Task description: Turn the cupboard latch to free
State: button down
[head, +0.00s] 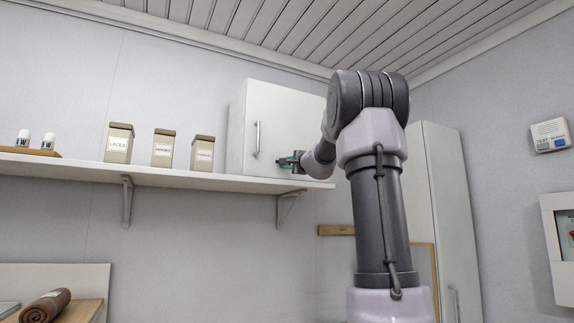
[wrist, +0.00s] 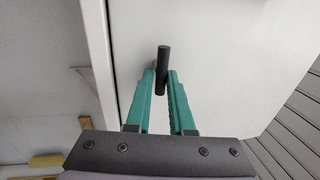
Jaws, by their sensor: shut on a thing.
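The white cupboard (head: 285,112) stands on the wall shelf, its door closed, with a vertical bar handle (head: 257,138) at left. In the wrist view the black latch (wrist: 162,62) is a short bar on the pale door face, upright in that picture. My gripper (wrist: 161,80) has its teal fingers shut on the latch, one on each side; the latch's top end sticks out past the tips. In the head view my gripper (head: 286,162) is at the lower part of the door, and the latch cannot be made out there.
The shelf (head: 150,174) runs along the wall below the cupboard, with brackets under it. Several labelled canisters (head: 163,148) stand left of the cupboard. A tall pale cabinet (head: 447,215) stands to the right, behind my arm. Open air lies in front of the shelf.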

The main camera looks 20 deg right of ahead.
jog(key=c, duration=0.8)
grip_release()
jog(key=s+f, duration=0.2)
jog(key=s, duration=0.8)
jog(key=shift+s+d, duration=0.2)
jog(key=shift+s, duration=0.1)
jog(key=shift+f, duration=0.1)
